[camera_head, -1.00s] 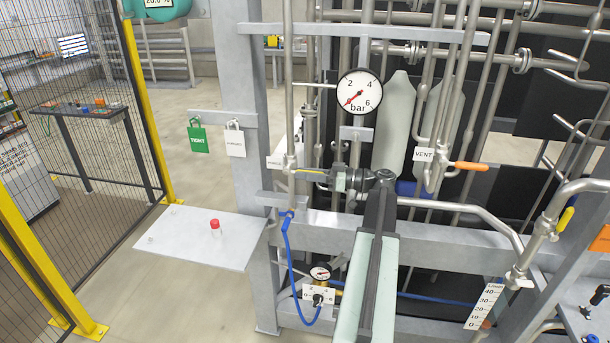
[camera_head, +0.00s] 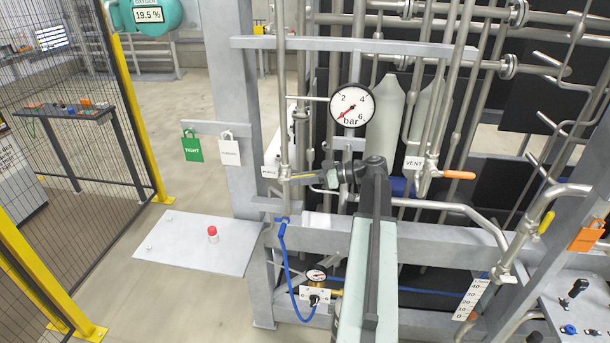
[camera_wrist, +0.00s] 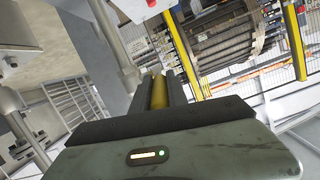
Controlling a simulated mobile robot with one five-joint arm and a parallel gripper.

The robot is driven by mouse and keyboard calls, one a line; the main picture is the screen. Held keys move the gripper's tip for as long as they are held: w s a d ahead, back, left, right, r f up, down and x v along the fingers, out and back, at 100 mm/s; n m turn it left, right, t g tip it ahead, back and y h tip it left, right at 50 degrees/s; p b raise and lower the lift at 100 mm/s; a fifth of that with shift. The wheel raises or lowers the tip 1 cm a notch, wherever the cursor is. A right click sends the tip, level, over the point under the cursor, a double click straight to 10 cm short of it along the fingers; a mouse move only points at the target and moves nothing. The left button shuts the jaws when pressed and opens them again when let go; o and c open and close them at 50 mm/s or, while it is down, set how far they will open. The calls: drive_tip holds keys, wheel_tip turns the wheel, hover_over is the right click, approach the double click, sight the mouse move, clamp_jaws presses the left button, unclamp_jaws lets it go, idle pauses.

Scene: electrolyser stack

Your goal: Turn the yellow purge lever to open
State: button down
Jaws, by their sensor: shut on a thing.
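The yellow purge lever (camera_head: 303,176) sits on a thin upright pipe beside a white label (camera_head: 270,171) in the head view. It points right from the pipe, roughly level. My gripper (camera_head: 322,177) reaches it from the right, and its jaws are around the lever's free end. In the wrist view the yellow lever (camera_wrist: 159,92) lies between the two dark jaws of my gripper (camera_wrist: 160,88), which are shut on it. The jaws hide part of the lever in the head view.
A pressure gauge (camera_head: 352,105) stands just above my gripper, its needle low. An orange lever (camera_head: 459,175) at the VENT label is to the right. A blue hose (camera_head: 289,270) hangs below.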

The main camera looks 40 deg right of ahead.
drive_tip(key=shift+w, duration=0.1)
drive_tip(key=c, duration=1.3)
unclamp_jaws()
drive_tip(key=p+v, duration=0.2)
drive_tip(key=v, duration=0.6)
drive_tip(key=shift+a, duration=0.1)
drive_tip(key=shift+c, duration=0.3)
